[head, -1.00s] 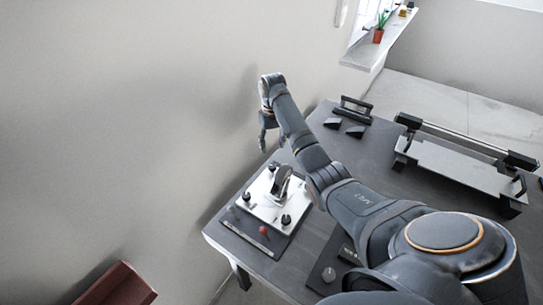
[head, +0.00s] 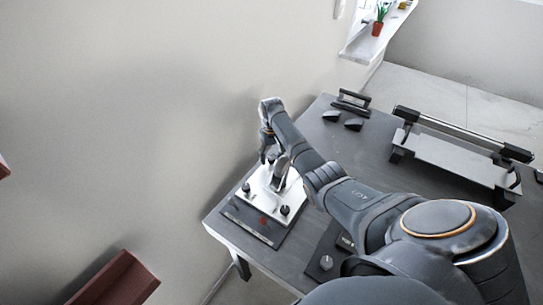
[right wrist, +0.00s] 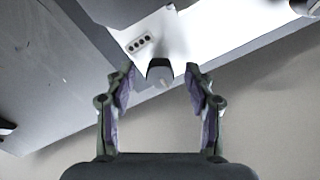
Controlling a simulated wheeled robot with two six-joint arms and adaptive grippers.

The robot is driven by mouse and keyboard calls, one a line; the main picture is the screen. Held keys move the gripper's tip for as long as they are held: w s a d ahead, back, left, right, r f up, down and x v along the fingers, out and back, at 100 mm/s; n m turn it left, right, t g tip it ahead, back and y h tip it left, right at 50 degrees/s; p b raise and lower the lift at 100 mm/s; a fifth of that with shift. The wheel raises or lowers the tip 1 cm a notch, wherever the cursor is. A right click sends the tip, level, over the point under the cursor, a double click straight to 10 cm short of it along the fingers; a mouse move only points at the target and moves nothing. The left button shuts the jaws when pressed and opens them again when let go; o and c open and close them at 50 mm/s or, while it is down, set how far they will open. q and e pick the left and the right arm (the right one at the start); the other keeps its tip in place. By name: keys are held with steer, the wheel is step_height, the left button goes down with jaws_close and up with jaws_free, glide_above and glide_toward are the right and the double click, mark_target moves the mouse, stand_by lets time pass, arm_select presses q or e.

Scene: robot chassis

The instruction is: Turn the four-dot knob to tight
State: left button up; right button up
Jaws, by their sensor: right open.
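The white panel (head: 264,206) lies on the dark table, with black knobs near its corners. Its front-left knob (head: 246,187) and front-right knob (head: 285,210) show in the head view. In the right wrist view, a black knob (right wrist: 159,72) stands on the panel (right wrist: 205,45) beside a label with four dots (right wrist: 139,43). My right gripper (head: 266,157) is over the panel's far corner. In the right wrist view my right gripper (right wrist: 160,74) is open, with the knob between its fingertips in the picture; I see no contact. My left gripper is out of view.
A grey upright lever (head: 281,171) stands mid-panel, close to my right gripper. A wall runs along the table's left side. A long-railed device (head: 450,150) and small black items (head: 342,118) stand farther back. A separate knob (head: 326,262) is at the front.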

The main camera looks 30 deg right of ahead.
steer(key=shift+c, duration=0.5)
jaws_close()
steer(key=shift+r, duration=0.1)
steer(key=shift+r+m+p, duration=0.15)
steer(key=shift+m+p, duration=0.95)
steer(key=shift+p, duration=0.15)
steer(key=m+p, duration=0.2)
steer(key=m, duration=0.1)
steer(key=shift+a+m, duration=0.1)
steer(key=shift+m, duration=0.2)
steer(key=m+p, duration=0.1)
steer(key=m, duration=0.2)
steer(key=shift+m, duration=0.3)
steer(key=shift+w+m+p, duration=0.1)
steer(key=shift+m+p, duration=0.55)
steer(key=shift+m, duration=1.15)
